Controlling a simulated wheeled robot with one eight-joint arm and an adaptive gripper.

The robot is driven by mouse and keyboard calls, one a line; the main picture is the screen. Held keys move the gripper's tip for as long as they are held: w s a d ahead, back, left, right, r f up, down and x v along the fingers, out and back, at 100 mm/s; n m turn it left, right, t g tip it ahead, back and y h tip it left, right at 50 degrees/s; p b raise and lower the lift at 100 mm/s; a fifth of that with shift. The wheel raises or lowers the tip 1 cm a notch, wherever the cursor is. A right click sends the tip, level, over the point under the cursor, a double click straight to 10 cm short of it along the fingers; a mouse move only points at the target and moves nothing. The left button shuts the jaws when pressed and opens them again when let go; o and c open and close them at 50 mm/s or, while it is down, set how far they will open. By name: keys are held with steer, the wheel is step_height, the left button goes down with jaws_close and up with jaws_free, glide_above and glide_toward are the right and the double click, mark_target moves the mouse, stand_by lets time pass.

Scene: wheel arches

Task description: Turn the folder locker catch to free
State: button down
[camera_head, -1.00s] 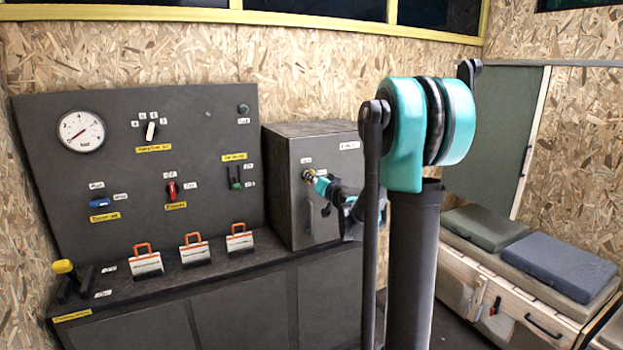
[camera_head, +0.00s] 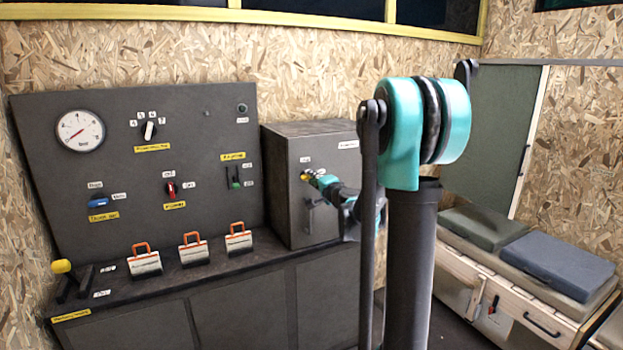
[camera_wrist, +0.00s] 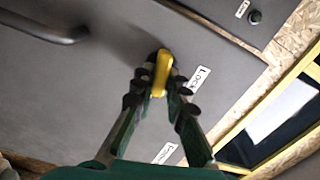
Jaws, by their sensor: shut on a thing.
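The folder locker (camera_head: 283,190) is a dark grey box at the right end of the bench. Its yellow catch (camera_head: 305,176) is on the door, partly hidden by my gripper (camera_head: 315,179). In the wrist view, the yellow catch (camera_wrist: 163,64) lies between the fingertips of my gripper (camera_wrist: 162,86), which is shut on it. A white label (camera_wrist: 198,79) reading "Lock" is just right of the catch. Another white label (camera_wrist: 165,153) sits lower down, too blurred to read surely.
A dark door handle (camera_wrist: 45,28) is at upper left in the wrist view. Left of the locker, a dark panel (camera_head: 215,130) carries a gauge and several switches. Several white folders with orange handles (camera_head: 191,250) stand on the bench. Cushioned seats (camera_head: 560,265) are at right.

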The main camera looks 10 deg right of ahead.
steer(key=shift+m, duration=1.1)
steer(key=c, duration=1.5)
jaws_free()
steer(key=shift+c, duration=0.2)
steer(key=v, duration=1.2)
